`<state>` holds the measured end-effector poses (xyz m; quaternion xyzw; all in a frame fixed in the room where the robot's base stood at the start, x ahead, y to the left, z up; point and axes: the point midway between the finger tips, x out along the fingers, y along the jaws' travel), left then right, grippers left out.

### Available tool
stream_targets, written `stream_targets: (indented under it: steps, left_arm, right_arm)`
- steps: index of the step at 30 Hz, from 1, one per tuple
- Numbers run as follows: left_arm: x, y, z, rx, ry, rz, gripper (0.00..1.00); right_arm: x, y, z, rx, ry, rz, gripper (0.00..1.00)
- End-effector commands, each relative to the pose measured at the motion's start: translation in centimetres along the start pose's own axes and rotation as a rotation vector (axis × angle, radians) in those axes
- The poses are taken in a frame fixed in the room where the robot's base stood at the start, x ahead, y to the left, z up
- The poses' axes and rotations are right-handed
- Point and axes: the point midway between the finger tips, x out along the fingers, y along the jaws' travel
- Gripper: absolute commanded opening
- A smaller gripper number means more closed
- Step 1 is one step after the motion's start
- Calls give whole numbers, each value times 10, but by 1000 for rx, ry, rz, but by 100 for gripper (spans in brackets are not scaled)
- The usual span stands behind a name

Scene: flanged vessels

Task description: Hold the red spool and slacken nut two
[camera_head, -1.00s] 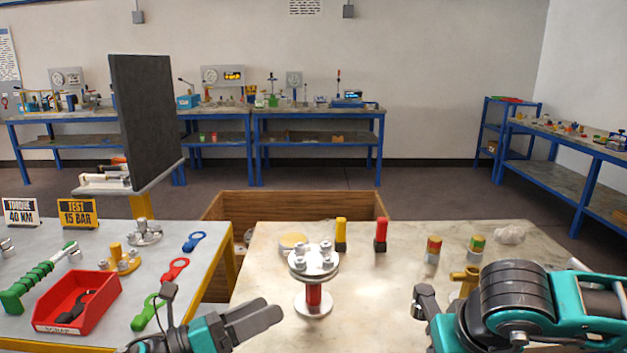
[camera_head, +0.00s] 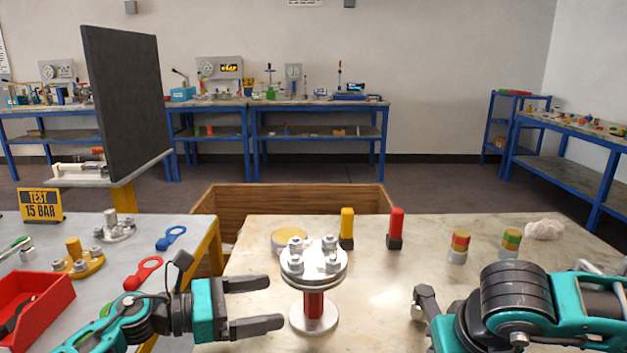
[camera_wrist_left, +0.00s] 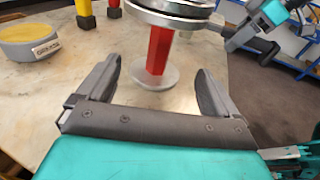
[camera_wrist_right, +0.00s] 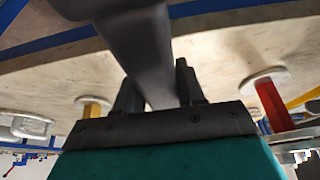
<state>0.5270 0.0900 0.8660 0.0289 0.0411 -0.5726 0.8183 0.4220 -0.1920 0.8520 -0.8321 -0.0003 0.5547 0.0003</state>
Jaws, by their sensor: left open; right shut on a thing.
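The red spool (camera_head: 313,303) stands upright on the pale bench between a round base and a silver top flange (camera_head: 314,265) carrying several bolts and nuts (camera_head: 329,243). I see no mark telling which is nut two. My left gripper (camera_head: 276,303) is open just left of the spool's red body, fingers pointing at it. In the left wrist view the red body (camera_wrist_left: 159,50) shows beyond the open fingers, apart from them. My right gripper (camera_head: 421,302) is right of the spool, shut on a dark grey tool (camera_wrist_right: 138,45); the tool's working end is unclear.
A yellow-topped disc (camera_head: 289,240), a yellow post (camera_head: 347,228) and a red post (camera_head: 395,228) stand behind the spool. A grey left table holds a red bin (camera_head: 40,305) and coloured tags.

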Motion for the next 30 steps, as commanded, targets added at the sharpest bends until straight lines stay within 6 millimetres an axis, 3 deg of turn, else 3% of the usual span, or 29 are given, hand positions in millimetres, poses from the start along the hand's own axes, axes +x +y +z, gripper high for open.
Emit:
stream_targets:
  steps: [9,15,21,30]
  left_arm:
    - [46,0,2,0,-2,-1,94]
    - [70,0,0,1,-2,-1,94]
    - [82,0,0,1,-1,0,94]
    - [84,0,1,0,0,0,94]
  right_arm:
    - [-7,0,-4,0,3,-1,2]
    - [3,0,1,0,3,-1,2]
    - [6,0,2,0,3,-1,2]
    - [6,0,2,0,3,-1,2]
